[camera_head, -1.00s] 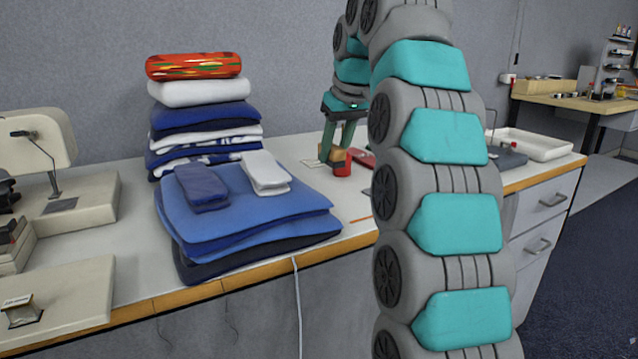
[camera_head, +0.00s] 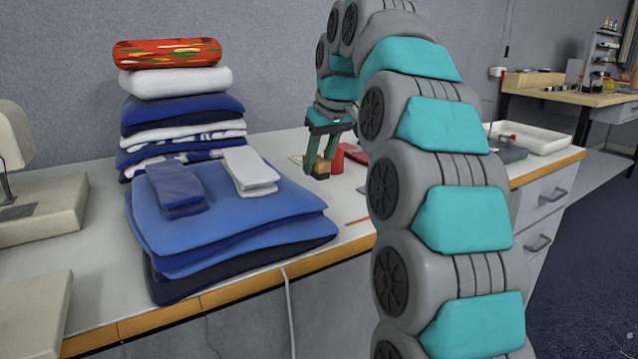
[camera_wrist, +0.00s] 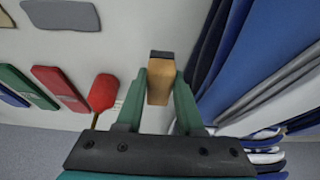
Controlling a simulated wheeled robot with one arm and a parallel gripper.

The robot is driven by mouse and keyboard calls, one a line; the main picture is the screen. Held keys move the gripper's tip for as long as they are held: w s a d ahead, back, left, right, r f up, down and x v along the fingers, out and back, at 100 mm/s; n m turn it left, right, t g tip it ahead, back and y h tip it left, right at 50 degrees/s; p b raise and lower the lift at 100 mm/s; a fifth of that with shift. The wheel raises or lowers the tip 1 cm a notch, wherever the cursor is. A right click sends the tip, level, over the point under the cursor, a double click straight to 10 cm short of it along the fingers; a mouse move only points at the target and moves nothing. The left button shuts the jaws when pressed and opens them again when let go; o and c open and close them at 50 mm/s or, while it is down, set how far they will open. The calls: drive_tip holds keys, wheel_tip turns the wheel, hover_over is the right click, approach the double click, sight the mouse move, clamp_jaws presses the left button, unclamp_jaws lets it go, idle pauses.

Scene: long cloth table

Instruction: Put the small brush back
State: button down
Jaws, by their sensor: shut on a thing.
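The small brush (camera_wrist: 160,82) is a wooden block with a dark end. My gripper (camera_wrist: 160,90) is shut on it, with a green finger on each side. In the head view my gripper (camera_head: 321,160) points down over the table near the back wall, and the brush (camera_head: 321,168) shows as a small tan block between its fingertips. The brush is close to the table top; I cannot tell whether it touches. Its own place cannot be made out.
A red object with a thin wooden stick (camera_wrist: 103,93) stands beside the gripper. Red (camera_wrist: 60,88) and green (camera_wrist: 28,86) flat pieces lie beyond it. Folded blue cloths (camera_head: 225,225) and a cloth stack (camera_head: 180,130) are at left. A white tray (camera_head: 535,138) is at right.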

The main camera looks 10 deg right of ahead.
sight(319, 180)
drive_tip(key=shift+f, duration=2.15)
drive_tip(key=shift+f, duration=0.15)
drive_tip(key=c, duration=0.5)
unclamp_jaws()
drive_tip(key=v, duration=1)
drive_tip(key=shift+p+v, duration=0.9)
drive_tip(key=shift+v, duration=0.3)
